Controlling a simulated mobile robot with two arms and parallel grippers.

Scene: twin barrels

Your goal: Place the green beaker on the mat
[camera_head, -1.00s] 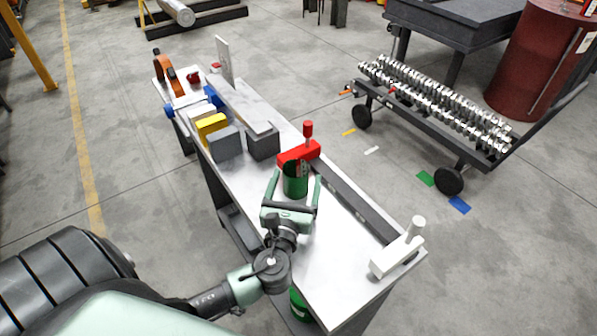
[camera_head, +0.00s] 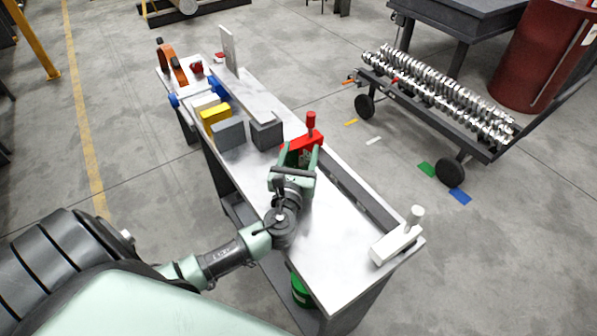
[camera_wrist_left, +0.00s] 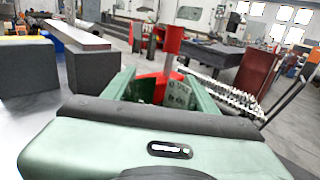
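I cannot make out a mat. My right gripper is not in view.
The bench top (camera_head: 320,225) is clear toward the near end. A white block with a handle (camera_head: 397,243) sits at its right corner. Grey blocks (camera_head: 228,133) and a yellow block (camera_head: 215,114) stand left. A green container (camera_head: 302,291) is below the bench. A cart (camera_head: 440,105) stands right.

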